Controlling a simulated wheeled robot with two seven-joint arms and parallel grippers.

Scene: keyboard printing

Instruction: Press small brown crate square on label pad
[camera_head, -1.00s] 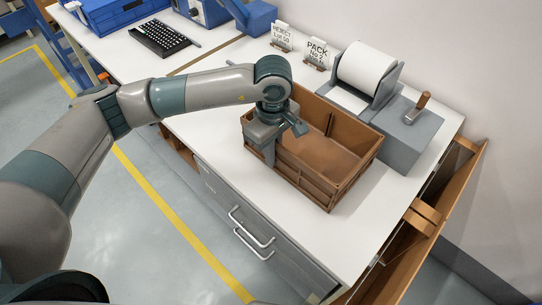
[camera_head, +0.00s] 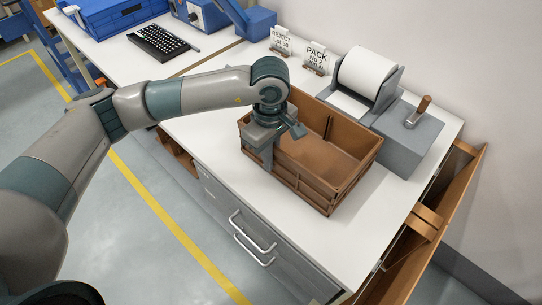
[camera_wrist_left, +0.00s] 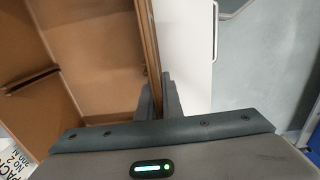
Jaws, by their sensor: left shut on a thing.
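The brown crate (camera_head: 340,178) stands empty and open-topped on the right part of the white table; I cannot tell whether it is lifted slightly. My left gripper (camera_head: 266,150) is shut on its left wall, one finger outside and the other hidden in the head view. In the left wrist view the fingers (camera_wrist_left: 159,92) close on the crate's thin wall (camera_wrist_left: 150,45), with the crate's inside to the left. No label pad can be clearly told apart; the crate may hide it. My right gripper is not in view.
A grey label unit with a white roll (camera_head: 367,72) and a grey block with a wooden-handled lever (camera_head: 418,112) stand close behind the crate. A PACK sign (camera_head: 316,58) and a keyboard (camera_head: 163,42) are farther back. The white table (camera_head: 215,133) is clear left of the crate.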

